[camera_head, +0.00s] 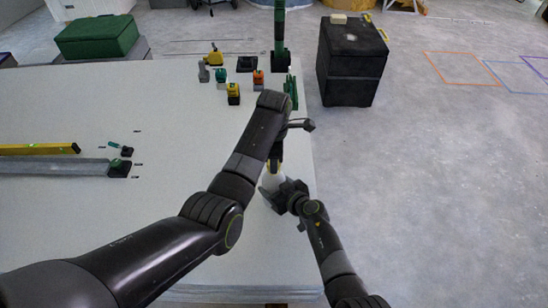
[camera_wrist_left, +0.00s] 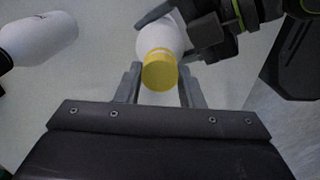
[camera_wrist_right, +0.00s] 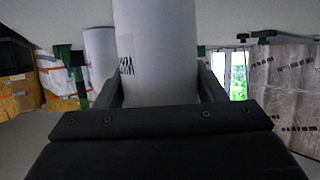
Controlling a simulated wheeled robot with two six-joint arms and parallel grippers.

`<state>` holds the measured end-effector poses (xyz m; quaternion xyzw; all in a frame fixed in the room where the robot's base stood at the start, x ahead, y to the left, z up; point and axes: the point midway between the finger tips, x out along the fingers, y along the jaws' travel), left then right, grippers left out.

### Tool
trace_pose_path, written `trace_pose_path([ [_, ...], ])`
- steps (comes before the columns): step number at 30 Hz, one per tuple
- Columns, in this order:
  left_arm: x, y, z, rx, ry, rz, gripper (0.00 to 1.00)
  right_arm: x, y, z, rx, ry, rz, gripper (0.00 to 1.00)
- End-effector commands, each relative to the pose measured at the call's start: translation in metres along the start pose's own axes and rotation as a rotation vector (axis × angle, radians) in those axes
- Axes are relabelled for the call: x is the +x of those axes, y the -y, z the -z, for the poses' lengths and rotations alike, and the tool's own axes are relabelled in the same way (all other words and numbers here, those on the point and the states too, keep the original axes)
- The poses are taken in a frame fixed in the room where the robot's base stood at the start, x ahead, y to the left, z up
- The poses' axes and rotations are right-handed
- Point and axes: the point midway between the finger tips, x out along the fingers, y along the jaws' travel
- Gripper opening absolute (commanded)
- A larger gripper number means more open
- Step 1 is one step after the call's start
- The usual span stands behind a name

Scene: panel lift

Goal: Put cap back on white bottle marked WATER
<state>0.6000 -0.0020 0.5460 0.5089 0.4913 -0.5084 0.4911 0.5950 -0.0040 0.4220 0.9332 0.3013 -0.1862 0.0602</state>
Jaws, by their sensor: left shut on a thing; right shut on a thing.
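A white bottle (camera_head: 272,181) stands near the table's right edge, partly hidden by my arms. In the right wrist view the bottle (camera_wrist_right: 157,45) fills the middle, with dark lettering only partly readable. My right gripper (camera_head: 270,190) is shut on its body from the side; it also shows in the left wrist view (camera_wrist_left: 180,38). A yellow cap (camera_wrist_left: 160,72) sits between the fingers of my left gripper (camera_wrist_left: 160,88), which is shut on it from above. The cap is at the bottle's top; I cannot tell whether it is seated or only touching.
Several small tools, including a yellow one (camera_head: 234,93), stand at the table's back. A yellow level (camera_head: 40,149) lies at the left. A black box (camera_head: 351,60) stands beyond the table.

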Motion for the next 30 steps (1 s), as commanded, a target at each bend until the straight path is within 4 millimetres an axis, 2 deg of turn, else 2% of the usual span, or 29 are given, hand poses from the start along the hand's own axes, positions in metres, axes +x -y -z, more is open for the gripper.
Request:
trace_pose_path([
  [9,0.0067,0.0003,0.0003,0.0,-0.001,0.001,0.14,-0.0001,-0.0002,-0.0004,0.0,0.001,0.0,0.23],
  [10,0.0066,0.0002,0.0003,0.0,0.0,0.001,0.14,-0.0001,-0.0002,-0.0004,0.0,0.001,0.0,0.0],
  [14,0.0065,0.0002,0.0002,0.039,0.0,0.001,0.14,-0.0001,-0.0002,-0.0005,0.0,0.001,0.0,0.0],
  [17,0.0064,0.0004,0.0002,0.146,0.0,0.001,0.14,-0.0001,-0.0002,-0.0004,0.0,0.001,0.0,0.0],
  [30,0.0067,0.0012,0.0006,0.859,0.0,0.0,0.14,-0.0002,-0.0003,-0.0005,0.0,0.001,0.0,0.0],
])
